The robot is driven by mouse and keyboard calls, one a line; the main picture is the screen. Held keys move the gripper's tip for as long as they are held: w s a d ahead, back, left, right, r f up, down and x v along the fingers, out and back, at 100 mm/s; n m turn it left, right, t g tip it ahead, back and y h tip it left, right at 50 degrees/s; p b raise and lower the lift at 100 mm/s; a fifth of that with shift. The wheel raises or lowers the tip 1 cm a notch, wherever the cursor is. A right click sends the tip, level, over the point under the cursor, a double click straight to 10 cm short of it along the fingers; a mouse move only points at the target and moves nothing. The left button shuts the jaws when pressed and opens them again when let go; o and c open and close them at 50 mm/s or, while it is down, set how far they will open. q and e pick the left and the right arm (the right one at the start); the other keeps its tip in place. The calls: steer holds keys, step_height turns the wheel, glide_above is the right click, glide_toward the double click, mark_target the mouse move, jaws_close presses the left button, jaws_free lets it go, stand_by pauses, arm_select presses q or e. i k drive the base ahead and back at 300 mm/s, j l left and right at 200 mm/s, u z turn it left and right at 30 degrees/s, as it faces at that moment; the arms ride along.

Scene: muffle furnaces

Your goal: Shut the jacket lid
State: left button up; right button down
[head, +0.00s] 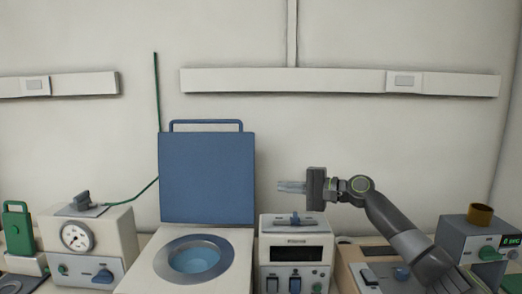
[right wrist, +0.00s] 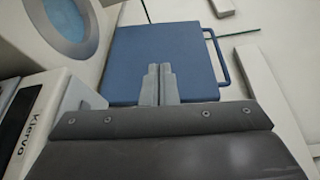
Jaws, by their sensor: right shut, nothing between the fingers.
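The jacket lid (head: 206,178) is a blue square panel with a bar handle (head: 206,123) along its top edge. It stands open and upright behind the round basin (head: 195,262) of the white jacket unit. My right gripper (head: 281,187) is shut and empty, to the right of the lid and apart from it in the head view. In the right wrist view, the shut fingers (right wrist: 159,84) point toward the blue lid (right wrist: 166,56), overlapping its lower edge in the picture. I cannot tell the gap in depth. My left gripper is not in view.
A white box with a dark display (head: 297,254) stands right of the jacket unit, below my right gripper. A device with a dial (head: 77,237) stands to its left. A grey device with a green readout (head: 486,245) is far right. The wall above is clear below the trunking (head: 300,82).

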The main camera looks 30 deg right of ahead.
mark_target(204, 177)
steer(key=i+l, duration=0.8)
